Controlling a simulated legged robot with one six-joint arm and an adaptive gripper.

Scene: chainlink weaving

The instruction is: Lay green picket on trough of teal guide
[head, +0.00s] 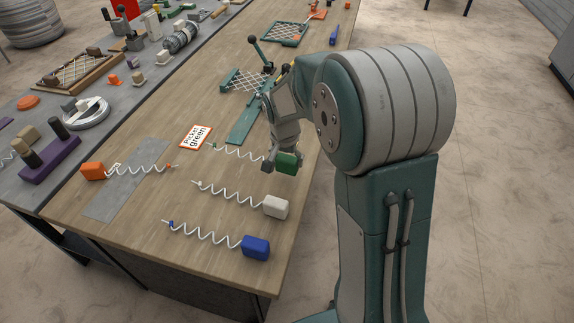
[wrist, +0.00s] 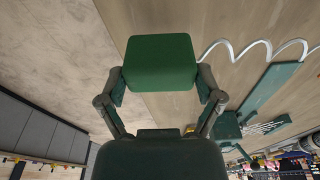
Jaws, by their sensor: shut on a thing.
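The green picket is a white wavy wire (head: 238,153) with a green block handle (head: 288,163) at its right end. My gripper (head: 283,166) is shut on the green block, which fills the space between the fingers in the wrist view (wrist: 160,62). The wire reaches left from the block, low over the wooden table; I cannot tell whether it touches. The teal guide (head: 243,122) is a long flat strip just beyond the wire, leading back to a mesh piece (head: 246,82). In the wrist view the guide (wrist: 272,88) lies to the right, beyond the wire (wrist: 250,48).
Pickets with a white block (head: 276,207), a blue block (head: 256,247) and an orange block (head: 92,171) lie on the table (head: 150,225). The orange one crosses a grey strip (head: 115,197). A "Picket green" card (head: 195,138) lies left of the guide. The table's right edge is close to my gripper.

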